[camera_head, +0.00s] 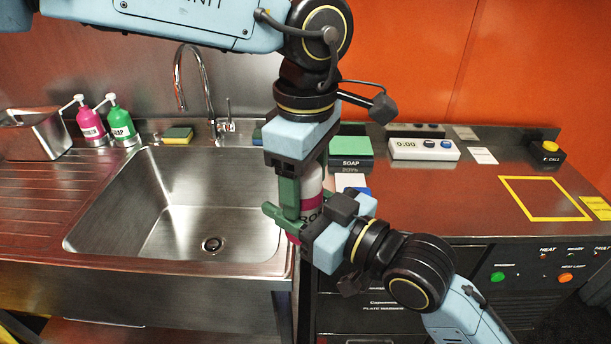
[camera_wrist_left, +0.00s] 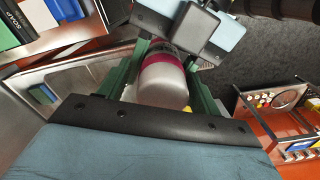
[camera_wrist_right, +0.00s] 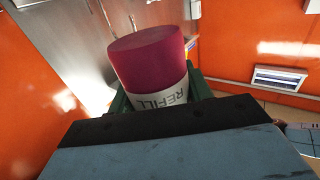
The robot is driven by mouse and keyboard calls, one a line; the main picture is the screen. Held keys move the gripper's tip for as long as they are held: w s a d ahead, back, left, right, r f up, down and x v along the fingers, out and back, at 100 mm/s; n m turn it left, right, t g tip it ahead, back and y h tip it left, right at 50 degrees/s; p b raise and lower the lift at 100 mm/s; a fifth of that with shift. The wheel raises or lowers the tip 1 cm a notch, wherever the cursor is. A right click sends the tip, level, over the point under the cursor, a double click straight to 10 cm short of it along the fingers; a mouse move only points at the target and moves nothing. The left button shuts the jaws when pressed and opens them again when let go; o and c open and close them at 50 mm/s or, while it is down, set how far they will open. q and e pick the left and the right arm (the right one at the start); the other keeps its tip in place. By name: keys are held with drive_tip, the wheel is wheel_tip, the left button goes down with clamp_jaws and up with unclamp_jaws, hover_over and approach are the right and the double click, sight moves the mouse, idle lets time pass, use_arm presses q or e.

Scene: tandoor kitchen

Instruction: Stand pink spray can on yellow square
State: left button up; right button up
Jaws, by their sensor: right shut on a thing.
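The pink spray can (camera_head: 313,182), white with pink bands, is held in the air in front of the counter, between sink and drawers. My right gripper (camera_head: 290,226) is shut on its lower part; in the right wrist view the can (camera_wrist_right: 148,60) shows a pink end and the word REFILL. My left gripper (camera_head: 303,190) points down from above with its fingers on either side of the can's white end. In the left wrist view that end of the can (camera_wrist_left: 163,82) lies between the open fingers. The yellow square (camera_head: 560,219) is an empty outline on the counter at right.
A sink (camera_head: 150,205) lies at left, with pink and green soap bottles (camera_head: 121,124) and a sponge (camera_head: 178,135) behind it. A green SOAP box (camera_head: 351,148), a timer (camera_head: 424,149) and a call button (camera_head: 548,152) stand along the back of the counter.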

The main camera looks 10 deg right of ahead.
use_arm(q)
drive_tip(key=c, duration=0.7)
drive_tip(key=shift+c, duration=1)
use_arm(e)
drive_tip(key=o, duration=1.2)
